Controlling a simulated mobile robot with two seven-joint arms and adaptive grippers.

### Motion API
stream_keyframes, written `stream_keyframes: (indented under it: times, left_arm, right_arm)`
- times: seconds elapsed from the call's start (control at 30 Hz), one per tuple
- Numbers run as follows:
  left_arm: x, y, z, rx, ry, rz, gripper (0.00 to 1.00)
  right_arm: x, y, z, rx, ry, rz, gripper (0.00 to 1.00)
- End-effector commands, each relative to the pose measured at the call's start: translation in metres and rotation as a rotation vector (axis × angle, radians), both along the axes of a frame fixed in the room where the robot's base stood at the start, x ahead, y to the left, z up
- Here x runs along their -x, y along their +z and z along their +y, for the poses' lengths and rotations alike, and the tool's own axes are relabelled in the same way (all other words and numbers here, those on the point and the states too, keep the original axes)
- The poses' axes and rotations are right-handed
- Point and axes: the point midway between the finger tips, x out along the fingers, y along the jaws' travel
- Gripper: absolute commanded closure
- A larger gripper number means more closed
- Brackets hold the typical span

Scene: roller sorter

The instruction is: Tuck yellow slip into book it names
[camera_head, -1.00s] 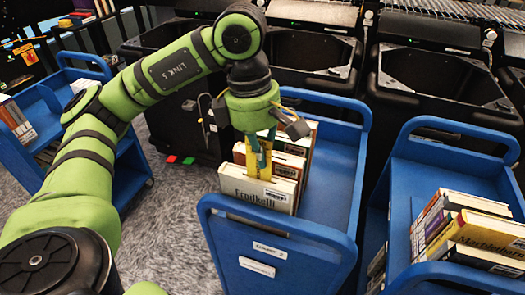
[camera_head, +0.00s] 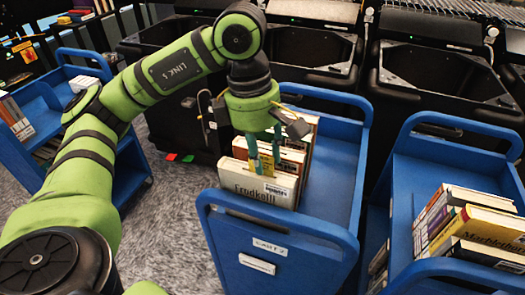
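The yellow slip (camera_head: 266,164) stands low between the teal fingers of my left gripper (camera_head: 265,162), at the top of the front books. Its lower part is hidden, and I cannot tell exactly which gap or pages it is in. The fingers are spread apart on either side of it. The front book (camera_head: 256,186) is white with dark lettering that looks like "Fredkulli". Several more books (camera_head: 293,147) stand upright behind it on the middle blue cart (camera_head: 335,190). My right gripper is not in view.
A right blue cart (camera_head: 400,190) holds several leaning books (camera_head: 465,225). A left blue cart (camera_head: 127,185) also holds books. Black bins (camera_head: 440,80) line the back. Red and green pieces (camera_head: 180,158) lie on the carpet. The middle cart's right side is bare.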

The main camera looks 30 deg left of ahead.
Motion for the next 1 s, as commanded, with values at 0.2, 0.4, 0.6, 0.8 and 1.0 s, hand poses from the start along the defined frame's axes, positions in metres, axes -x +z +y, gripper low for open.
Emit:
stream_keyframes:
  times: [0.2,0.4,0.6,0.8,1.0]
  left_arm:
    - [0.000,0.005,0.000,0.001,0.000,-0.001,0.67]
    - [0.000,0.036,0.005,0.001,0.000,-0.005,0.67]
    - [0.002,0.069,0.009,0.000,0.002,-0.006,0.67]
    - [0.003,0.095,0.013,0.000,0.002,-0.005,0.67]
    - [0.004,0.112,0.015,0.000,0.000,-0.002,0.67]
  right_arm:
    - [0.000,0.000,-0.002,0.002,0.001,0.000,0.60]
    - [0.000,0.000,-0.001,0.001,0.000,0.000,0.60]
    - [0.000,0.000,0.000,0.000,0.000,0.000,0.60]
    - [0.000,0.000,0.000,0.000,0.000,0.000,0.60]
    - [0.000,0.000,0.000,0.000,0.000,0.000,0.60]
